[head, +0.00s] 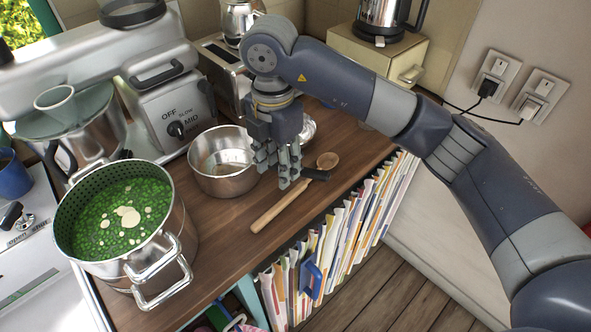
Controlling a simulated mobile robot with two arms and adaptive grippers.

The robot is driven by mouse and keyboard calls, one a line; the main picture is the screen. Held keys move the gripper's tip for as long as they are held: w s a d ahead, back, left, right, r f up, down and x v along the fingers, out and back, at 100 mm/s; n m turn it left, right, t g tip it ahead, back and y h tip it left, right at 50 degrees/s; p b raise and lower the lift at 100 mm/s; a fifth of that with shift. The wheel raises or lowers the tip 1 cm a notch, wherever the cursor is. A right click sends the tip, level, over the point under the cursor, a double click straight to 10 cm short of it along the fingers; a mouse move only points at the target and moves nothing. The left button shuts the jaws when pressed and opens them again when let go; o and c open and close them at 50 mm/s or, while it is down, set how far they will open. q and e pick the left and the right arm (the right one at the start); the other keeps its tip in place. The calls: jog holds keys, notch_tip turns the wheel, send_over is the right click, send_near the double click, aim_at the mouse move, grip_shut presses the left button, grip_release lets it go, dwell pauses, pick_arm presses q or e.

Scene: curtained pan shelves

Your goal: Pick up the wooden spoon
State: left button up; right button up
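The wooden spoon (275,211) lies on the brown wooden counter, right of the steel pot. Its handle points toward the lower left and its round bowl toward the upper right. My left gripper is not in view.
A small steel pot (223,183) stands just left of the gripper. A large pot of peas (186,236) stands at the front left. A grey mixer (172,110) and a toaster (222,62) stand behind. Files (330,243) fill the shelf below the counter's edge.

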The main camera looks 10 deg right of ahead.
aim_at(280, 204)
jog(key=shift+s+f+p, duration=0.4)
jog(key=shift+s+f, duration=0.35)
jog(key=shift+f, duration=0.25)
jog(key=shift+s+f+p, duration=0.2)
jog(key=shift+f+p, duration=0.1)
jog(key=shift+f, duration=0.95)
jog(key=f+p, duration=0.2)
jog(key=f, duration=0.2)
jog(key=shift+w+f, duration=0.15)
jog(key=shift+w, duration=0.05)
jog(key=shift+f, duration=0.5)
jog(key=shift+w, duration=0.1)
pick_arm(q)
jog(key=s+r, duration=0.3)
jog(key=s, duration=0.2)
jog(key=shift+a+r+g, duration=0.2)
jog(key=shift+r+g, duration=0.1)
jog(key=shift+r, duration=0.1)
pick_arm(e)
grip_shut()
